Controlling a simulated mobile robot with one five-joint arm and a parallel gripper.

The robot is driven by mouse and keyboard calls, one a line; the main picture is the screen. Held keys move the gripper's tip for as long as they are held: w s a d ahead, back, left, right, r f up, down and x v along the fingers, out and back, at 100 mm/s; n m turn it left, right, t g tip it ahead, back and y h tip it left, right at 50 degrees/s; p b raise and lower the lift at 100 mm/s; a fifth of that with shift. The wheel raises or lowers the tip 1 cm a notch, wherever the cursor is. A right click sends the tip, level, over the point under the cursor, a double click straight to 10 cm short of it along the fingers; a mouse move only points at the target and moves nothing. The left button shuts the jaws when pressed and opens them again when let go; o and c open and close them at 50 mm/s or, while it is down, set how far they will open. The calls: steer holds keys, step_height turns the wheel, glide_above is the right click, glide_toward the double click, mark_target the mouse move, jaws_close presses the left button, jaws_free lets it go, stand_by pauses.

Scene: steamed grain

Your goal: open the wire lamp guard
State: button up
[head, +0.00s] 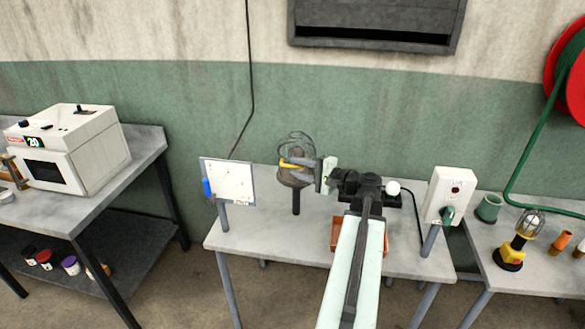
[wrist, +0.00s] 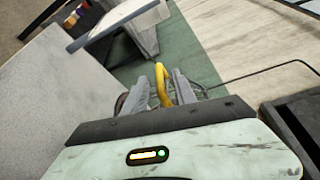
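The wire lamp guard (head: 297,144) is a cage of dark wire loops on a round brown stand (head: 296,183) on the middle table. A yellow tab (head: 289,165) sticks out at the guard's lower left. My gripper (head: 318,178) is just right of the stand, pointing left toward it. In the wrist view, a curved yellow piece (wrist: 161,84) stands between the two grey fingers of my gripper (wrist: 160,78). The fingers are apart, and small gaps seem to show beside the yellow piece. The fingers partly hide the stand.
A white panel (head: 229,183) stands left of the guard. An orange tray (head: 336,236) lies partly behind my arm. A caged yellow lamp (head: 521,240) stands on the right table.

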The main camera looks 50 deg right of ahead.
steer(key=shift+w+a, duration=0.15)
steer(key=shift+w, duration=0.8)
jaws_close()
steer(key=shift+f, duration=0.15)
stand_by(0.5)
